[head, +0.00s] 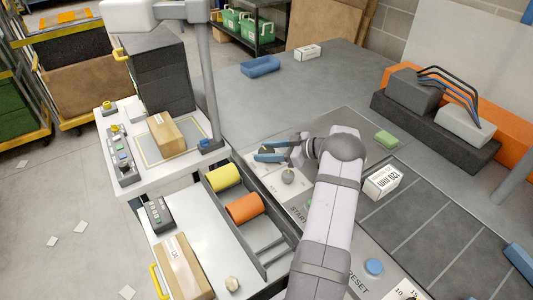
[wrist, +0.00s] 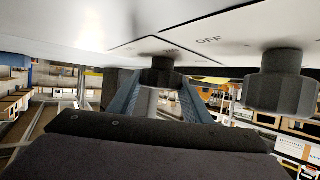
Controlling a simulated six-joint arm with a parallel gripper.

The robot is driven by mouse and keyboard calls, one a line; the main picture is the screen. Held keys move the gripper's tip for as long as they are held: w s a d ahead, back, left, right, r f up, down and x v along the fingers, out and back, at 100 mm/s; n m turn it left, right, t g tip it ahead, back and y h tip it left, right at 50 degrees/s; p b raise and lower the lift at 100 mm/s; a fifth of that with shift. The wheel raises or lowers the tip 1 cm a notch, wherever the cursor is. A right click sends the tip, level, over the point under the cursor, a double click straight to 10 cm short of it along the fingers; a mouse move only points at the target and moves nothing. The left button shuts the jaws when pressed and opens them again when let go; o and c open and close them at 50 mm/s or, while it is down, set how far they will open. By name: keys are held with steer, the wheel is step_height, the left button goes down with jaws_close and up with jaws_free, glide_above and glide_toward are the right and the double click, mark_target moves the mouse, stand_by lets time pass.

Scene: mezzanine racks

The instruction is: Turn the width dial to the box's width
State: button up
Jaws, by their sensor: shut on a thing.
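A second dark knob (wrist: 280,84) is to the right, near the word OFF; a knob (head: 288,176) also shows in the head view. A white box (head: 383,182) reading what looks like 120 mm lies right of my arm. The dial's pointer cannot be seen.
A brown carton (head: 165,134) stands on the white table at left, another (head: 182,268) at front left. Yellow (head: 222,177) and orange (head: 244,208) rolls lie beside the panel.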

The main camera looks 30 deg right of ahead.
mark_target(267, 150)
steer(key=shift+f+n+g+y+b, duration=0.2)
steer(key=shift+n+g+y+b, duration=0.75)
steer(key=shift+b, duration=0.6)
steer(key=shift+n+y+b, duration=0.45)
steer(key=shift+n+b, duration=0.1)
steer(key=shift+b, duration=0.25)
steer(key=shift+r+n+g+b, duration=0.3)
steer(key=shift+g+b, duration=0.15)
steer(key=shift+b, duration=0.2)
steer(key=o, duration=1)
step_height(267, 150, up, 10)
steer(key=shift+f, duration=0.1)
